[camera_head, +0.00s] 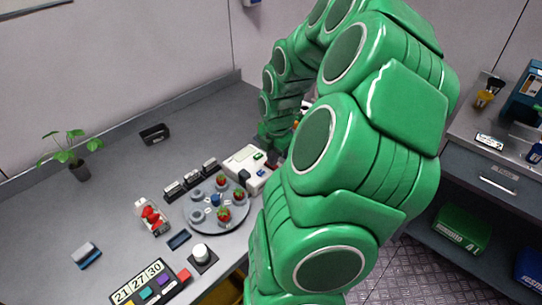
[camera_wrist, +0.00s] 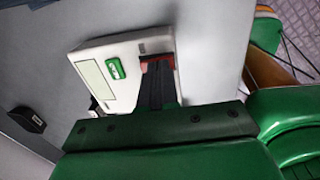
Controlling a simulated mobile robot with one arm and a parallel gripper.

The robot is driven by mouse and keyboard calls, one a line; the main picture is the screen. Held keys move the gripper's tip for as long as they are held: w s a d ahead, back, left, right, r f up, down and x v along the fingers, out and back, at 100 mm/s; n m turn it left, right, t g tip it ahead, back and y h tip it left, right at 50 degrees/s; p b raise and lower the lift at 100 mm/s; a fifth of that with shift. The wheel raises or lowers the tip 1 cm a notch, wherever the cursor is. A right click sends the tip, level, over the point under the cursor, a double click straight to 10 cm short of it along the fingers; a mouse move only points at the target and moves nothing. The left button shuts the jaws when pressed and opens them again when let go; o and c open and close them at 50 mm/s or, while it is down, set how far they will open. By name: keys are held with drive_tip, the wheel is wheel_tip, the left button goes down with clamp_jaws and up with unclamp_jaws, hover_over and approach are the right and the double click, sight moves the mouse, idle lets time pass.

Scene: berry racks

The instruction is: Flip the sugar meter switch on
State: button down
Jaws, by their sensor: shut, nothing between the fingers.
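The sugar meter appears to be the white box (camera_head: 243,163) on the grey table, right behind the round tray. In the wrist view the white meter (camera_wrist: 133,52) fills the upper middle, with a pale display (camera_wrist: 91,76) and a green labelled part (camera_wrist: 114,69). My gripper (camera_wrist: 158,70) is shut and empty, its dark fingers reaching over the meter's right part. A red piece (camera_wrist: 157,61) shows at the fingertips; I cannot tell whether it is the switch or whether the fingers touch it. The switch's position cannot be made out. My green arm hides the gripper in the head view.
A round grey tray (camera_head: 207,225) with several strawberries stands close to the meter. A clear punnet of berries (camera_head: 151,217), a white knob (camera_head: 201,253) and a number panel (camera_head: 146,284) lie nearby. A plant (camera_head: 76,158) stands far left. The table's back left is mostly clear.

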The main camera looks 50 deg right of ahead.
drive_tip(key=shift+r, duration=0.15)
wheel_tip(320, 180, up, 14)
drive_tip(key=s, duration=0.2)
drive_tip(key=shift+f, duration=0.2)
idle(0.4)
drive_tip(key=shift+w, duration=0.75)
drive_tip(key=shift+f, duration=0.1)
drive_tip(key=f, duration=0.4)
drive_tip(key=w+f, duration=0.1)
drive_tip(key=f, duration=0.8)
drive_tip(key=shift+w+f, duration=0.25)
drive_tip(key=shift+w, duration=0.15)
drive_tip(key=shift+w+f, duration=0.15)
